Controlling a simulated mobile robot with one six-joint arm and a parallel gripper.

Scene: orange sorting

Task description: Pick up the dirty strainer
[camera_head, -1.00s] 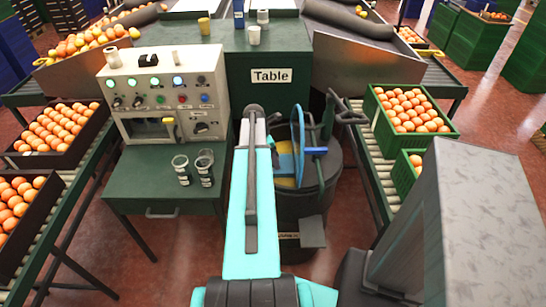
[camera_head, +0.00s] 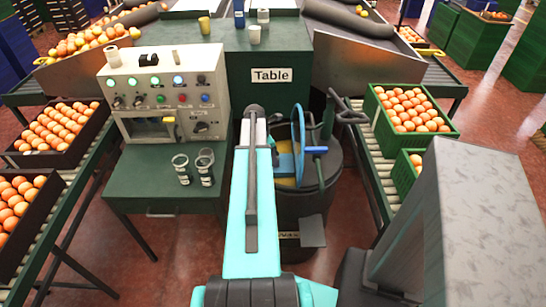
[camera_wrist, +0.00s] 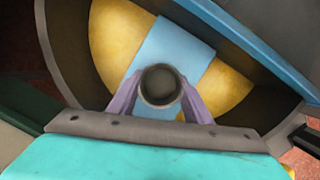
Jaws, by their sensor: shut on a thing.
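In the wrist view my gripper (camera_wrist: 160,103) has its two purple-grey fingers closed on a round, dark-ended grey piece (camera_wrist: 160,86), seen end-on. I cannot tell whether this piece is the handle of the dirty strainer. Behind it lie a light blue strip (camera_wrist: 176,48) and a yellow rounded surface (camera_wrist: 115,38) inside a dark round bin (camera_wrist: 62,50). In the head view the dark bin (camera_head: 296,212) stands right of my arm, with a blue hoop (camera_head: 298,135) rising from it. My fingertips are hidden there. No strainer mesh is clearly visible.
A green table (camera_head: 220,45) stands at the back. A control panel (camera_head: 165,90) and two dark-banded glasses (camera_head: 182,170) (camera_head: 204,167) are on the left stand. Orange crates (camera_head: 412,108) (camera_head: 50,135) line both sides. A grey block (camera_head: 490,220) stands at the right front.

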